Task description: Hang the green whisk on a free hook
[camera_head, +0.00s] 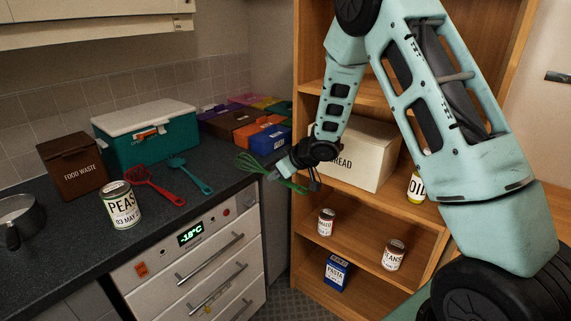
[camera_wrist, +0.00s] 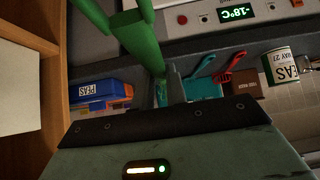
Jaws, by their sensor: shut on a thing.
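The green whisk (camera_head: 253,163) is held in the air beside the wooden shelf, past the right end of the counter. Its wire head points left and its handle slants down to the right through my gripper (camera_head: 280,174). My gripper is shut on the handle. In the wrist view the green handle (camera_wrist: 145,42) runs up from the jaws (camera_wrist: 172,88), close to the camera. I cannot make out a hook clearly in either view; a dark fitting (camera_head: 558,77) on the right wall is too cut off to identify.
On the dark counter (camera_head: 170,222) lie a red slotted spoon (camera_head: 155,186) and a teal utensil (camera_head: 190,174), near a peas tin (camera_head: 121,205), a food waste box (camera_head: 72,166) and a teal crate (camera_head: 150,140). The shelf holds a bread bin (camera_head: 355,155) and several tins.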

